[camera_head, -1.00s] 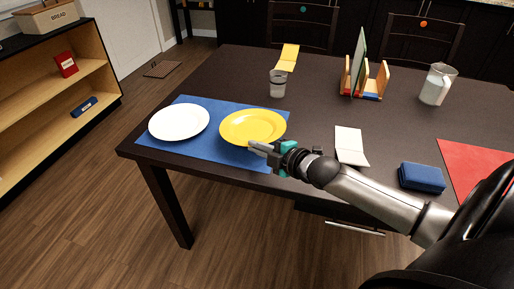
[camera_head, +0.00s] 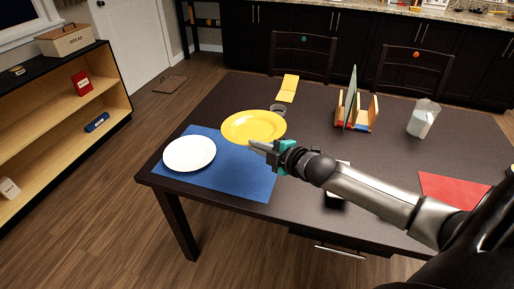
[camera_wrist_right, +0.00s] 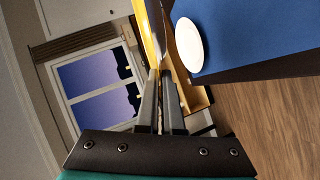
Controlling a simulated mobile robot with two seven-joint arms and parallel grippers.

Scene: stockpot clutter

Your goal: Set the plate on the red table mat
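The yellow plate (camera_head: 254,125) is held by its near rim in my right gripper (camera_head: 257,146), raised above the table. In the right wrist view the plate (camera_wrist_right: 148,35) shows edge-on at the tips of the fingers (camera_wrist_right: 160,85). The red table mat (camera_head: 452,190) lies at the table's right side, partly hidden by my arm, with nothing seen on its visible part. A white plate (camera_head: 189,154) lies on the blue mat (camera_head: 240,183) at the left; it also shows in the right wrist view (camera_wrist_right: 189,45). My left gripper is out of view.
A glass (camera_head: 278,108) stands behind the yellow plate, partly hidden. A yellow folded card (camera_head: 288,88), a wooden rack (camera_head: 355,112) with a green upright thing, and a pitcher (camera_head: 422,118) stand farther back. My right arm covers part of the table's front.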

